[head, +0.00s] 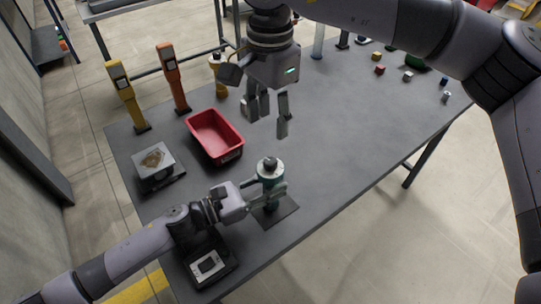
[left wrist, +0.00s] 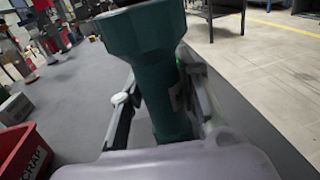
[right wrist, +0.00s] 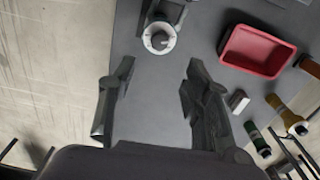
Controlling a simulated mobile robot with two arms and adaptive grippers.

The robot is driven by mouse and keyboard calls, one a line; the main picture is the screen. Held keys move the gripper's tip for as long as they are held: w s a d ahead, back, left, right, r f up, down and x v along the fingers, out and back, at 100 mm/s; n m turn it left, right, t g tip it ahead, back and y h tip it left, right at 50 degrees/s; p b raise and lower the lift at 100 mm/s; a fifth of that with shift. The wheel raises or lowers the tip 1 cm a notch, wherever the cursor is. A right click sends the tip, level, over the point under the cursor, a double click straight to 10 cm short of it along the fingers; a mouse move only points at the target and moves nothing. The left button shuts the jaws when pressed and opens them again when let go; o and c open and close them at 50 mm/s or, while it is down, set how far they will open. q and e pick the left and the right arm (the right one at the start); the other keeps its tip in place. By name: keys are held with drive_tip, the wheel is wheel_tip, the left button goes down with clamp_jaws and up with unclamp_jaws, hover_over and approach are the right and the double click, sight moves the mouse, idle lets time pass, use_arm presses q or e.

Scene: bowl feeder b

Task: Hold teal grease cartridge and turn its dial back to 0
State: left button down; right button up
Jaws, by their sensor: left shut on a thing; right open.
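The teal grease cartridge (head: 268,184) stands upright on a dark square plate (head: 283,208) near the table's front edge. Its dial (head: 270,163) is on top, grey with a dark knob; the dial also shows from above in the right wrist view (right wrist: 159,40). My left gripper (head: 270,192) is shut around the cartridge body, which fills the left wrist view (left wrist: 160,80). My right gripper (head: 270,118) is open and empty, pointing down above the table, behind and higher than the cartridge. The dial's reading is too small to tell.
A red bin (head: 215,137) stands left of my right gripper. Yellow (head: 128,97) and orange (head: 173,78) posts, a box on a stand (head: 154,163) and a black device (head: 209,264) are at the left. Small cubes (head: 379,70) lie far right. The table's middle is clear.

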sight(271, 161)
wheel_tip(271, 161, down, 12)
drive_tip(key=n, duration=1.2)
drive_tip(key=shift+r, duration=0.2)
drive_tip(key=shift+c, duration=0.2)
clamp_jaws()
